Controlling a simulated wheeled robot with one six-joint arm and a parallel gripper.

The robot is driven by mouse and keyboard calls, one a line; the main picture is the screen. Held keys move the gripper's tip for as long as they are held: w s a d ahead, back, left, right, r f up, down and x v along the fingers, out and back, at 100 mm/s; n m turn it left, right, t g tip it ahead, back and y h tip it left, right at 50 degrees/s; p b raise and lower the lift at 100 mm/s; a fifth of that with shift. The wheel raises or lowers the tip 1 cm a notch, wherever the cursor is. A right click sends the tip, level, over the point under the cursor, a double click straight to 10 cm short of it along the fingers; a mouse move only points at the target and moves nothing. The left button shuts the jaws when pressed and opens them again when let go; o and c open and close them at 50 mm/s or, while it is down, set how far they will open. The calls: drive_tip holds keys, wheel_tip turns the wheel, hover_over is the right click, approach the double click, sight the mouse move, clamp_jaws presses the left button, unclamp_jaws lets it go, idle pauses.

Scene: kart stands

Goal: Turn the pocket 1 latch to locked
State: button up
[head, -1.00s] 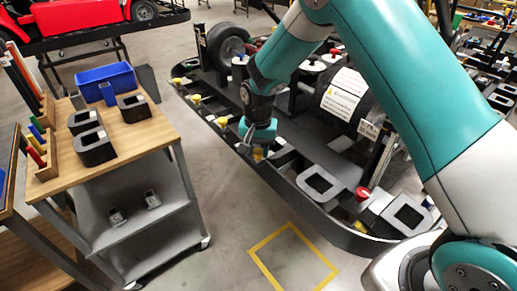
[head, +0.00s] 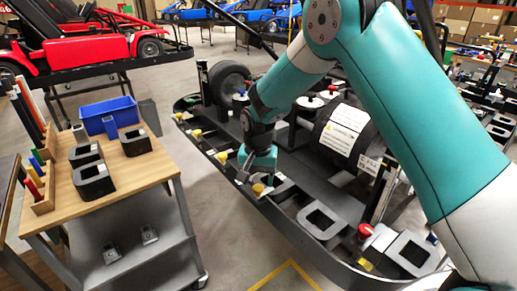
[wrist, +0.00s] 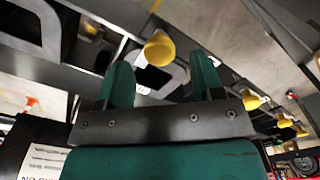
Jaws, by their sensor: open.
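A yellow latch knob (head: 258,189) sits on the near rail of the black kart frame (head: 310,240). My gripper (head: 247,175) is right above and beside this knob, pointing down. In the wrist view the yellow knob (wrist: 159,48) shows in the gap between the two green fingertips (wrist: 160,75), just beyond them. The fingers are apart and hold nothing; I cannot tell whether they touch the knob. Other yellow knobs (head: 222,157) stand along the rail, also in the wrist view (wrist: 251,100). No pocket number is readable.
A red knob (head: 365,231) and grey square-holed pocket blocks (head: 321,221) are along the rail to the right. A wooden-topped cart (head: 135,175) with a blue bin (head: 107,115) and black blocks stands left. Clear floor lies between cart and kart.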

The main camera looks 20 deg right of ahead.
sight(258, 186)
wheel_tip(258, 186, up, 15)
drive_tip(key=b, duration=0.1)
idle(0.4)
